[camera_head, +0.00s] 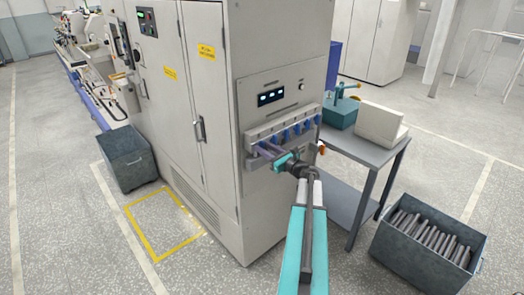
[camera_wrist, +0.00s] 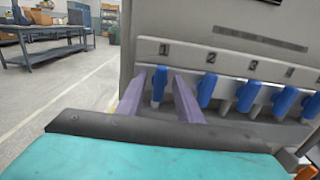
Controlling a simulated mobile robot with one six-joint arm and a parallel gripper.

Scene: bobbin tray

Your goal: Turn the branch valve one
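In the wrist view, a row of blue valve handles sits on a grey manifold under printed numbers. The valve one handle (camera_wrist: 160,84) hangs below the number 1 and is close to upright. My gripper (camera_wrist: 156,90) is open, with one purple finger on each side of this handle. A gap shows between the handle and each finger. I cannot tell how deep the handle sits between them. In the head view, my gripper (camera_head: 264,151) reaches the left end of the manifold (camera_head: 284,126), and the valve one handle is mostly hidden there.
The valve two handle (camera_wrist: 207,90) stands close to the right finger, with the valve three handle (camera_wrist: 248,95) beyond it. A grey table (camera_head: 362,151) stands right of the cabinet (camera_head: 287,56). A bin of rods (camera_head: 408,262) and an empty bin (camera_head: 129,168) are on the floor.

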